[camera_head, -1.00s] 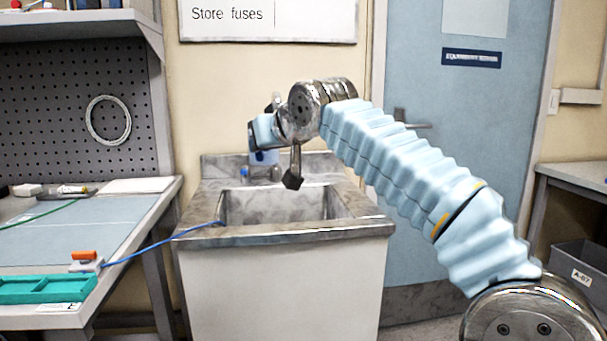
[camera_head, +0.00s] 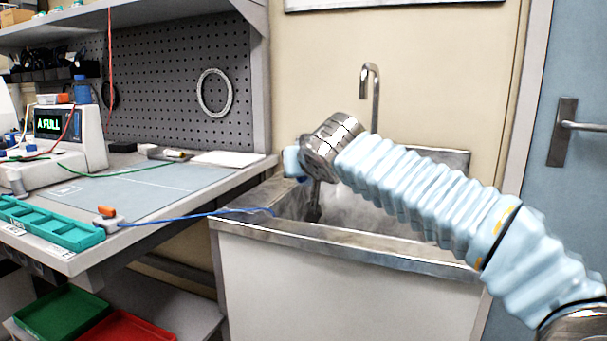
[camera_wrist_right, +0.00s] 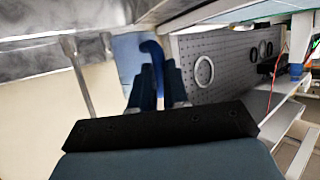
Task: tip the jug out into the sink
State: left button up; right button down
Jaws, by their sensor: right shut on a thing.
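The sink (camera_head: 350,244), a steel basin on a white cabinet, is at the middle right in the head view, with a tall tap (camera_head: 372,85) behind it. My right arm reaches across it from the right. The right gripper's fingers are mostly hidden behind my wrist there. In the right wrist view my right gripper (camera_wrist_right: 158,90) is shut on the blue jug's handle (camera_wrist_right: 152,52). That view is turned over, with the sink's edge along the top. The jug's body is mostly hidden, and its contents and any flow are not visible. My left gripper is not in view.
A blue cord (camera_head: 180,217) runs from the bench over the sink's left rim. Green (camera_head: 60,315) and red bins are below. A door is at right.

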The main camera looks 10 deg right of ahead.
jog(key=shift+a+f+b, duration=0.15)
jog(key=shift+f+b, duration=1.7)
jog(key=shift+f, duration=0.6)
jog(key=shift+r+m+y+p, duration=0.3)
jog(key=shift+r+p, duration=0.2)
jog(key=shift+p, duration=0.2)
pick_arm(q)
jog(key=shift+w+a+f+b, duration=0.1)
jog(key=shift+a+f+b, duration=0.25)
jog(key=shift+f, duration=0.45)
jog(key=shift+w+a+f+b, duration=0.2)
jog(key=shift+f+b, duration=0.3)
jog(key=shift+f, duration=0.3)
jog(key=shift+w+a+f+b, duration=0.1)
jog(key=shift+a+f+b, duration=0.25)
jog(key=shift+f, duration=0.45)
pick_arm(e)
jog(key=d+r+m+t+y, duration=0.1)
jog(key=d+r+m+y, duration=0.5)
jog(key=m, duration=0.8)
jog(key=shift+w+d+r+y, duration=0.2)
jog(key=shift+w+r+y, duration=0.2)
jog(key=shift+y, duration=0.6)
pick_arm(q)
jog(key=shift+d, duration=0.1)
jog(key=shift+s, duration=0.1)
pick_arm(e)
jog(key=shift+f, duration=0.1)
